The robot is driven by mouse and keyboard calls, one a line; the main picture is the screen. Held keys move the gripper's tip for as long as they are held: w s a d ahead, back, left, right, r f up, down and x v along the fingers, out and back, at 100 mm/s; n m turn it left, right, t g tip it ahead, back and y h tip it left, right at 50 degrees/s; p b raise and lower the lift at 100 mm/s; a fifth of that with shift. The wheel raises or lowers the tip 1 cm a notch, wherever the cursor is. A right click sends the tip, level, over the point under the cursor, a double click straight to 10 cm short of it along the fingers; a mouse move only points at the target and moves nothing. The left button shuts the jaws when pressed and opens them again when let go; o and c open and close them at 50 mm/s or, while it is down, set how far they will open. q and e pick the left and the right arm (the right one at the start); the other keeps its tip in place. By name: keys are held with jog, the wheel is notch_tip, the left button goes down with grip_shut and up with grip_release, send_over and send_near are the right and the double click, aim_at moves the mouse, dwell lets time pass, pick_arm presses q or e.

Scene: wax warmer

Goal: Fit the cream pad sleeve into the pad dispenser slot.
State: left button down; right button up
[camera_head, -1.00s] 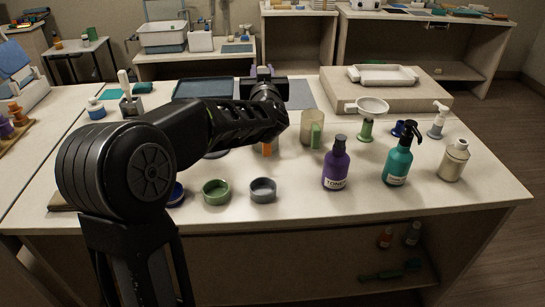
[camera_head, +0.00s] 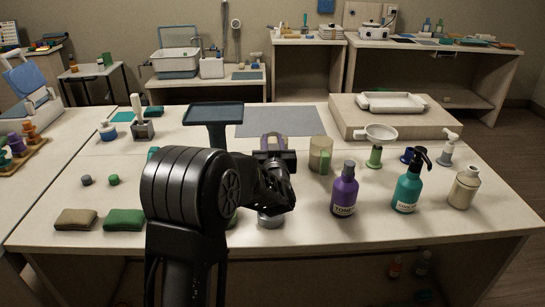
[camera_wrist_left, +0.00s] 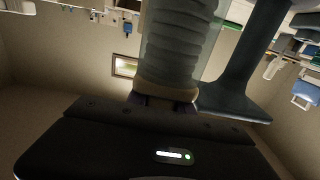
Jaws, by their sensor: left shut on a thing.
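My left gripper (camera_head: 273,143) points away from me over the middle of the table, its wrist hiding most of what it holds. In the left wrist view the gripper (camera_wrist_left: 163,101) is shut on a translucent ribbed sleeve (camera_wrist_left: 178,40) with a cream band at the jaws; this view is upside down, so the sleeve hangs below the jaws. A dark blue-grey stand with a flat plate (camera_head: 213,113) is left of the gripper. It also shows in the left wrist view (camera_wrist_left: 235,100). I cannot tell which thing is the pad dispenser, and no slot is visible. My right gripper is out of view.
A beige cup with a green part (camera_head: 320,153) stands close right of the gripper. A grey mat (camera_head: 280,122) behind is clear.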

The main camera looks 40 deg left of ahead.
pick_arm(q)
jog(key=shift+f, duration=0.25)
notch_tip(320, 180, down, 4)
jog(key=shift+f, duration=0.1)
dwell(0.4)
jog(key=shift+f, duration=0.1)
jog(key=c, duration=1.1)
grip_release()
